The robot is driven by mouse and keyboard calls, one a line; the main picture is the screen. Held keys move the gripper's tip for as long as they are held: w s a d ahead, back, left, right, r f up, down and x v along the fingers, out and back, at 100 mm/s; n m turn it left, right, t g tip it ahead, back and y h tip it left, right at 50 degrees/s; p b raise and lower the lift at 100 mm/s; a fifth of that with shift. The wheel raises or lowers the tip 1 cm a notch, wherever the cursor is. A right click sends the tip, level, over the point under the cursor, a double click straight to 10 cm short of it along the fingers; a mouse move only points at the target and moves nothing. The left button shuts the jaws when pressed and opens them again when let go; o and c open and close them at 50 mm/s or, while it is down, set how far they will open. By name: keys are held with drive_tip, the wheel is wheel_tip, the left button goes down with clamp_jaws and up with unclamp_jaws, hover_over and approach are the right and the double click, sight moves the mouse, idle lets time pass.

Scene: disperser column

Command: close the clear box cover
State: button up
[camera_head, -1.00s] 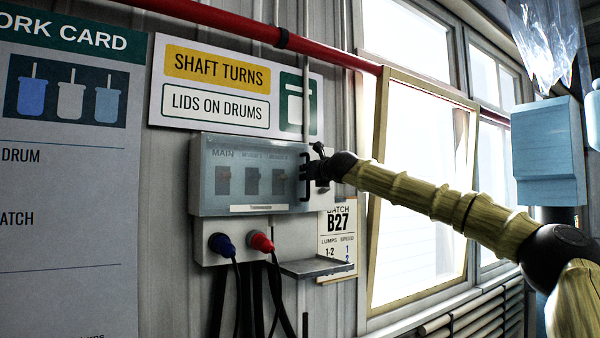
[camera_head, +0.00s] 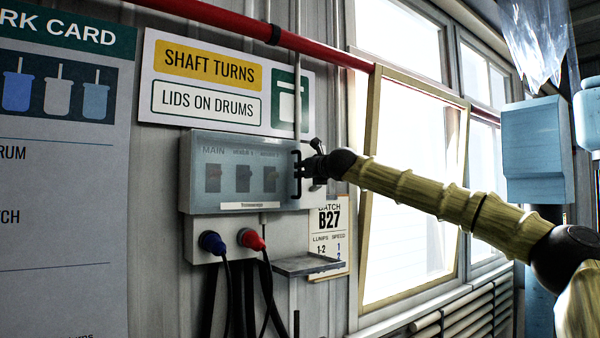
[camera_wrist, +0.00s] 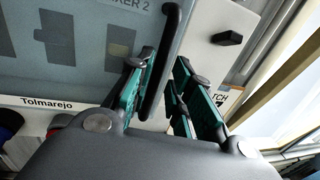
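The clear box cover (camera_head: 232,200) is a bluish see-through panel over a wall box with several dark switches. It also shows in the wrist view (camera_wrist: 95,85), filling the upper left. Its dark upright handle (camera_head: 298,174) is on the right edge, and in the wrist view the handle (camera_wrist: 171,22) runs down between my fingers. My gripper (camera_wrist: 166,68) is open around the handle, with the left finger close to it and a gap on the right. In the head view my gripper (camera_head: 306,170) is small and dark. I cannot tell whether the cover is fully flush with the box.
A blue plug (camera_head: 212,242) and a red plug (camera_head: 251,238) with hanging black cables are below the box. A small grey shelf (camera_head: 306,265) juts out at lower right. A red pipe (camera_head: 240,24) runs above, and a tilted window frame (camera_head: 370,190) stands behind my arm.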

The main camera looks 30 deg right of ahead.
drive_tip(key=s, duration=0.8)
drive_tip(key=shift+s, duration=0.15)
drive_tip(key=shift+a, duration=0.1)
hover_over(299, 193)
drive_tip(key=w, duration=0.1)
drive_tip(key=shift+d, duration=0.35)
idle(0.5)
